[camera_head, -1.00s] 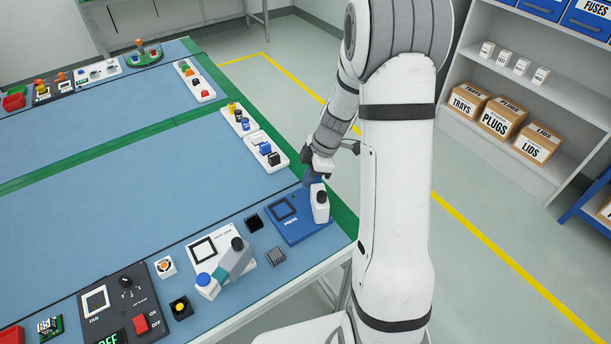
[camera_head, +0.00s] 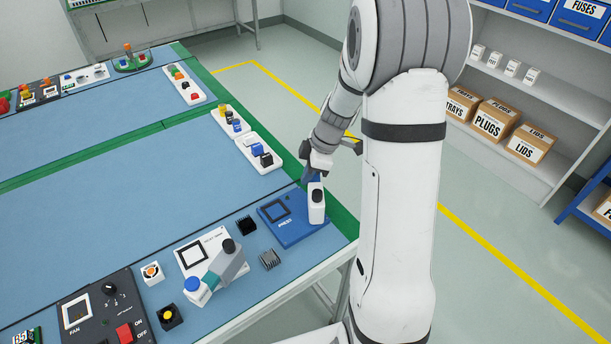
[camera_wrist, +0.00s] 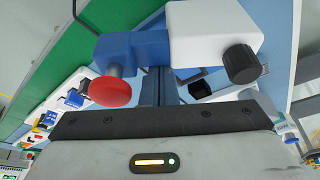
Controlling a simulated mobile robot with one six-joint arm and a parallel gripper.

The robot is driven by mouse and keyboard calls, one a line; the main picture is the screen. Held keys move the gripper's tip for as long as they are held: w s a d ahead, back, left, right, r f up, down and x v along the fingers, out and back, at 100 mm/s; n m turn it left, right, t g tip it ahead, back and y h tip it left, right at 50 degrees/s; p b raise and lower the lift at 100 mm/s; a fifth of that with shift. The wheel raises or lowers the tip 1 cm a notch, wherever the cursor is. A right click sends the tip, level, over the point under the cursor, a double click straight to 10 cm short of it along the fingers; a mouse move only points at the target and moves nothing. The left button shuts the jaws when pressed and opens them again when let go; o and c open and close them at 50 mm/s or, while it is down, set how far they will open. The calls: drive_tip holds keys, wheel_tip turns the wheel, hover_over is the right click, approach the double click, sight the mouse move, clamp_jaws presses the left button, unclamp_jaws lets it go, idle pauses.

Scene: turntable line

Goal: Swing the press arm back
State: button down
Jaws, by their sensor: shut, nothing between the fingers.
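The press is a blue base (camera_head: 305,232) at the table's near right corner, with a white post (camera_head: 317,212) topped by a black knob. In the wrist view the white block (camera_wrist: 205,32) carries the black knob (camera_wrist: 241,63). The blue press arm (camera_wrist: 135,48) runs left from this block to a red round pad (camera_wrist: 110,92). My gripper (camera_head: 309,180) is shut and empty, low beside the white post. In the wrist view its fingers (camera_wrist: 159,88) reach up close to the blue arm; I cannot tell whether they touch it.
Left of the press stand a black finned block (camera_head: 246,226), a grey heat sink (camera_head: 270,260) and a white fixture with a grey lever (camera_head: 228,268). White trays of buttons (camera_head: 258,153) line the table edge behind. A shelf with boxes (camera_head: 490,124) stands right, across open floor.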

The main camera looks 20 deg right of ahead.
drive_tip(key=shift+d+f, duration=0.1)
drive_tip(key=shift+d, duration=0.15)
drive_tip(key=a, duration=0.1)
drive_tip(key=a+b, duration=0.1)
drive_tip(key=w+a, duration=0.1)
drive_tip(key=a, duration=0.1)
drive_tip(key=shift+a+r+b, duration=0.1)
drive_tip(key=shift+r+b, duration=0.25)
drive_tip(key=w+v, duration=0.1)
drive_tip(key=v, duration=0.8)
drive_tip(key=s+a+r+m+h+p, duration=0.1)
drive_tip(key=s+r+m, duration=0.2)
drive_tip(key=s+m, duration=0.4)
drive_tip(key=s+a+r+m+t+h+p, duration=0.1)
drive_tip(key=s+r+m+h+p, duration=0.1)
drive_tip(key=s+m, duration=0.6)
drive_tip(key=s+r, duration=0.1)
drive_tip(key=s, duration=0.6)
drive_tip(key=shift+a+t+h, duration=0.3)
drive_tip(key=shift+a, duration=0.05)
